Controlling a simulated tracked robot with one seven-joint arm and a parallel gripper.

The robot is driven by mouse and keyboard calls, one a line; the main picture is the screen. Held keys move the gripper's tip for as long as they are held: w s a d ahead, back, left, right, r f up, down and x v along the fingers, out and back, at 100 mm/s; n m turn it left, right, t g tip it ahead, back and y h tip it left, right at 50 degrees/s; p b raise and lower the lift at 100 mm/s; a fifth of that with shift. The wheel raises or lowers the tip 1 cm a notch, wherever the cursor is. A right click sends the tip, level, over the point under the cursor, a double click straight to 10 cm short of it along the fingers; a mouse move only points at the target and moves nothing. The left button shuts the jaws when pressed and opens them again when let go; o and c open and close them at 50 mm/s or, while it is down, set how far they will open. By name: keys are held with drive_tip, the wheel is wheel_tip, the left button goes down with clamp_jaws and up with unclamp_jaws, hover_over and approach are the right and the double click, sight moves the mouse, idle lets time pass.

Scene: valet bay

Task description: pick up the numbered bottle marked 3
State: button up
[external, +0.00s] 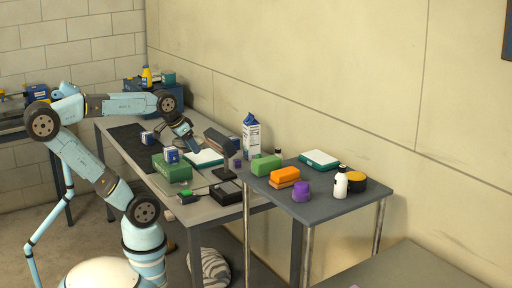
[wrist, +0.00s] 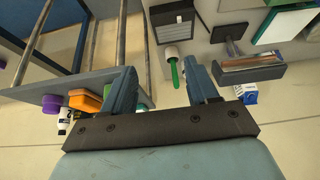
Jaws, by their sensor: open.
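A white bottle with a dark cap (external: 341,184) stands upright near the front right of the small grey table. It also shows, partly cut off by my gripper, in the wrist view as a white bottle with a dark mark (wrist: 65,121); I cannot read the mark for certain. A second dark bottle cap (external: 278,152) shows behind the green box, its body mostly hidden. My gripper (external: 191,147) is over the long workbench, well left of the white bottle. In the wrist view my gripper (wrist: 160,68) is open with nothing held between its fingers.
The small table (external: 325,207) also bears a purple object (external: 301,191), orange block (external: 285,174), green box (external: 266,165) and black-and-yellow tin (external: 356,182). A dark lamp-like stand (external: 221,150), milk carton (external: 251,135) and green crate (external: 172,169) stand on the workbench (external: 220,212).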

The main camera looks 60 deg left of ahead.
drive_tip(key=w+a+r+n+g+h, duration=0.1)
drive_tip(key=w+r+n+g+h, duration=0.15)
drive_tip(key=w+n, duration=0.55)
drive_tip(key=w+a+r+n+g+h, duration=0.1)
drive_tip(key=w+r+n+h, duration=0.25)
drive_tip(key=w, duration=0.75)
drive_tip(key=w+a+f+n+t+h, duration=0.35)
drive_tip(key=w+a+n+h, duration=0.55)
drive_tip(key=w+a, duration=0.9)
wheel_tip(320, 180, down, 17)
drive_tip(key=w+d+n+g+y, duration=0.1)
drive_tip(key=d+n+y, duration=0.1)
drive_tip(key=shift+m, duration=0.25)
drive_tip(key=shift+w+x, duration=0.2)
drive_tip(key=shift+x, duration=3.25)
drive_tip(key=shift+w+x, duration=0.2)
drive_tip(key=shift+x, duration=3.2)
drive_tip(key=shift+a+f, duration=0.1)
drive_tip(key=shift+a, duration=0.15)
clamp_jaws()
